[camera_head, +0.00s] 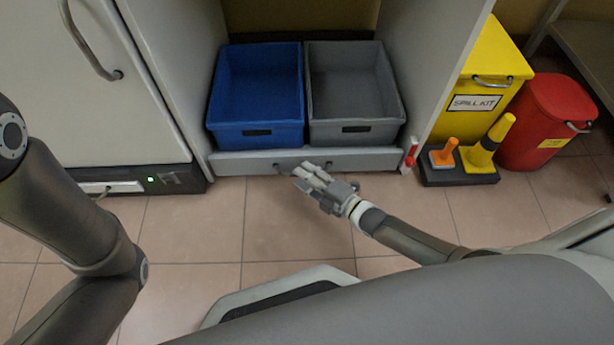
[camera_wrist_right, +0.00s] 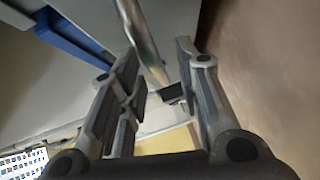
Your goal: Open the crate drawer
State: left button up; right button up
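The crate drawer (camera_head: 235,164) is a low grey front at the foot of the open cabinet, roughly flush with the cabinet's side walls. A blue crate (camera_head: 257,134) and a grey crate (camera_head: 356,131) sit side by side above it, both empty. My right gripper (camera_head: 302,172) is at the middle of the drawer front. In the right wrist view, my right gripper (camera_wrist_right: 158,52) has its fingers apart, with a metal handle bar (camera_wrist_right: 140,38) running between them. The bar does not look clamped. My left arm shows at the left, but its gripper is out of view.
A closed white cabinet door (camera_head: 85,110) stands at the left. On the right are a red latch-like part (camera_head: 411,156), a yellow spill kit box (camera_head: 492,75), a red bin (camera_head: 548,122) and small cones on a dark base (camera_head: 460,177). The tiled floor (camera_head: 200,225) before the drawer is otherwise clear.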

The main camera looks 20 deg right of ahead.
grip_shut()
jog(key=shift+s, duration=0.1)
